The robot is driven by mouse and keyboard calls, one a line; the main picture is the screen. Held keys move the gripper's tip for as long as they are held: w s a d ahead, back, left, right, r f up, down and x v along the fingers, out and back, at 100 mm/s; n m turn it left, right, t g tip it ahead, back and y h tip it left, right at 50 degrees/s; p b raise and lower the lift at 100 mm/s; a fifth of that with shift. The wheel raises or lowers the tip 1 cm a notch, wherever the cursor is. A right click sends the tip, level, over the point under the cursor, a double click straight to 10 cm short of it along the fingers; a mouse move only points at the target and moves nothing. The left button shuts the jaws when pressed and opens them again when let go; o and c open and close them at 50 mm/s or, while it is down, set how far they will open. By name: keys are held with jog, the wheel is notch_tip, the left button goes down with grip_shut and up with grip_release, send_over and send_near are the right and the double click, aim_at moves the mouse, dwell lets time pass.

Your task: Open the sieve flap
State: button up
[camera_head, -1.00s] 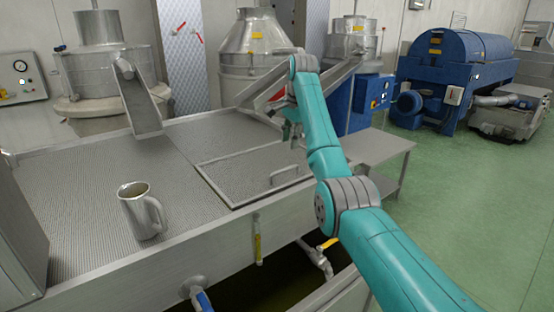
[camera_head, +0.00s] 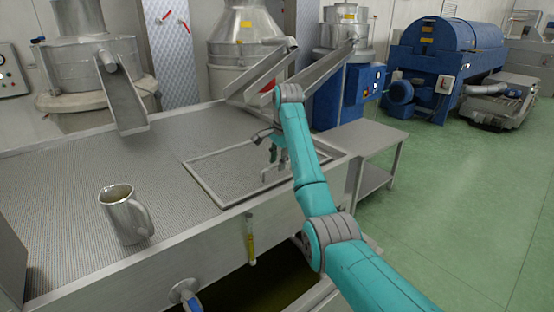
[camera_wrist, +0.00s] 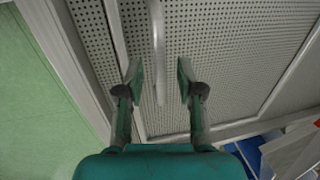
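The sieve flap (camera_head: 225,172) is a framed perforated metal panel lying flat, closed, in the right part of the steel sieve table. Its bar handle (camera_head: 265,172) is near the front right edge and partly hidden by my gripper in the head view. In the wrist view the perforated flap (camera_wrist: 215,50) fills most of the picture, and the handle (camera_wrist: 158,50) runs between my finger lines, its end near the fingertips. My gripper (camera_wrist: 158,75) is open, its fingers on either side of the handle's line. I cannot tell how far above the handle it is.
A metal mug (camera_head: 122,218) stands on the perforated table top (camera_head: 60,185) to the left. Metal chutes (camera_head: 255,75) slope down at the table's back. A lower steel side table (camera_head: 365,138) is to the right. Green floor (camera_head: 460,220) is free on the right.

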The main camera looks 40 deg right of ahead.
grip_shut()
jog(key=shift+r, duration=0.1)
